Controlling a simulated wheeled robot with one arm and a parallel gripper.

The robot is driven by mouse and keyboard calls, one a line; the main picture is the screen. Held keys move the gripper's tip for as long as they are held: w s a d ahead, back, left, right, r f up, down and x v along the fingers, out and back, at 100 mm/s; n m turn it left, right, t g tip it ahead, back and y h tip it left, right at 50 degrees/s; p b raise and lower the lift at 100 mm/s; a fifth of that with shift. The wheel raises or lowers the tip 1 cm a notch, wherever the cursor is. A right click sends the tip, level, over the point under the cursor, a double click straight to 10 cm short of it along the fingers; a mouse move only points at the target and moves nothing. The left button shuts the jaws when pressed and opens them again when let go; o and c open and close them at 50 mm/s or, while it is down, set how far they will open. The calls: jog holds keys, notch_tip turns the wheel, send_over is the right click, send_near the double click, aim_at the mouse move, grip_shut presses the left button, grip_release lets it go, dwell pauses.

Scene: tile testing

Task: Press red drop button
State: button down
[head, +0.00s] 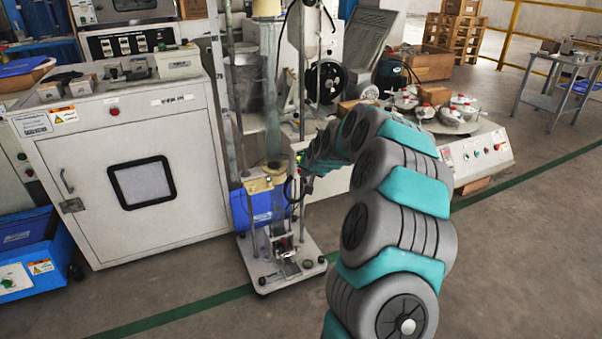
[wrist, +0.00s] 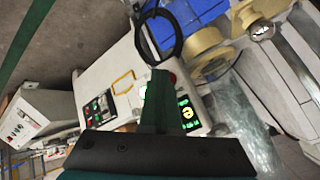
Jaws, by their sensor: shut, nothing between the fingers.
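In the wrist view my gripper (wrist: 158,76) is shut and empty, with its dark green fingers over the pale control panel (wrist: 98,80) of the drop tester. A small red edge (wrist: 172,78), which looks like a red button, shows right beside the fingertips and is mostly hidden by them. I cannot tell whether the fingers touch it. Green-lit displays (wrist: 187,112) show just right of the fingers. In the head view the tall drop tester (head: 233,100) stands in the middle, and my arm reaches to its right side. The panel's face and my fingertips are not clear there.
A black cable loop (wrist: 178,48) hangs close to the fingertips. A white cabinet (head: 92,195) stands to the left, and a round multi-station machine (head: 480,158) is behind my arm. Floor is free at front right.

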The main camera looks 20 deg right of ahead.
jog(key=shift+s+f, duration=0.1)
jog(key=shift+s, duration=0.6)
jog(key=shift+s, duration=0.1)
jog(key=s+b, duration=0.1)
jog(key=s, duration=0.3)
jog(key=shift+s+d, duration=0.1)
jog(key=shift+s, duration=0.3)
dwell(0.4)
